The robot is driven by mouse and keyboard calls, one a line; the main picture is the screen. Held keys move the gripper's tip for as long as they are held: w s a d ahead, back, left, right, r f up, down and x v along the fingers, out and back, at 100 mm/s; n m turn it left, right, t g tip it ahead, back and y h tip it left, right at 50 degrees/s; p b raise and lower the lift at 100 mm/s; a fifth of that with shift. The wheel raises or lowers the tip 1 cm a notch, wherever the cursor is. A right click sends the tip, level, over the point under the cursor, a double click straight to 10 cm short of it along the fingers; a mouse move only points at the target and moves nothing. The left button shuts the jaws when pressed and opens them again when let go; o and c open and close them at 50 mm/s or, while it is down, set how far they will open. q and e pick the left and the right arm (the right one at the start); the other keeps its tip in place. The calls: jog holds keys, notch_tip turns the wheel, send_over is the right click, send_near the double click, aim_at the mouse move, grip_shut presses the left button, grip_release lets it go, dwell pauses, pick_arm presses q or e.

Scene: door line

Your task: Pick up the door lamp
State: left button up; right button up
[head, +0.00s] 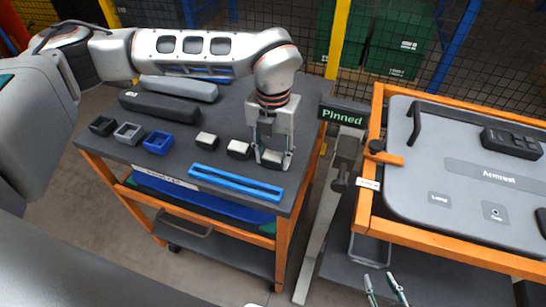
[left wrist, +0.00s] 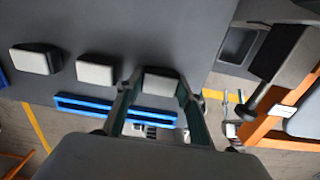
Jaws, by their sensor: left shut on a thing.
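The door lamp looks to be a small block with a white face and a dark body. One such block (left wrist: 162,82) sits between the fingers of my left gripper (head: 273,160), at the right end of the cart top. In the left wrist view, the fingers of my left gripper (left wrist: 158,105) are on both sides of it. I cannot tell whether it is clear of the surface. Two like blocks, a middle one (head: 238,149) and a left one (head: 206,140), stand in a row to its left. My right gripper (head: 385,289) is open and empty at the bottom edge.
A blue slotted bar (head: 235,183) lies along the cart's front edge. Small black, grey and blue trays (head: 158,142) and long grey bars (head: 160,107) are farther left. A "Pinned" sign (head: 342,114) and an orange frame with a door panel (head: 460,205) stand at right.

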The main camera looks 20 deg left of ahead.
aim_at(274, 155)
pick_arm(q)
notch_tip(274, 155, up, 20)
jog(key=shift+b, duration=0.4)
jog(key=o, duration=0.5)
jog(key=shift+c, duration=0.2)
jog(key=c, duration=0.7)
jog(key=shift+o, duration=0.2)
jog(key=shift+d, duration=0.1)
